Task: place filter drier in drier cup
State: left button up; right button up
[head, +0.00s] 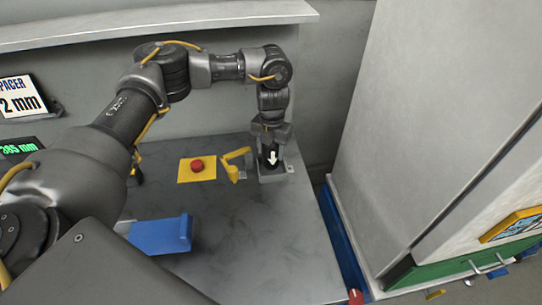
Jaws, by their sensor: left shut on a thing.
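The filter drier (271,156) is a dark cylinder with a white arrow pointing down. My left gripper (271,144) points down and is shut on its upper part, holding it upright. The drier cup (272,178) is a small grey holder on the table, directly below the drier. The drier's lower end is at the cup's opening; how deep it sits inside cannot be told. My right gripper is not in view.
A yellow plate with a red button (197,165) and a yellow bracket (236,163) stand left of the cup. A blue block (161,234) lies nearer on the grey table (255,240). A tall grey cabinet (430,110) stands at right; a shelf (150,22) runs above.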

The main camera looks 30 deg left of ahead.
aim_at(271, 157)
pick_arm(q)
jog(key=shift+w+f, duration=0.1)
jog(key=shift+f, duration=0.2)
jog(key=shift+w+a+f, duration=0.1)
jog(key=shift+f, duration=1.35)
jog(key=shift+f, duration=0.2)
jog(key=o, duration=1.1)
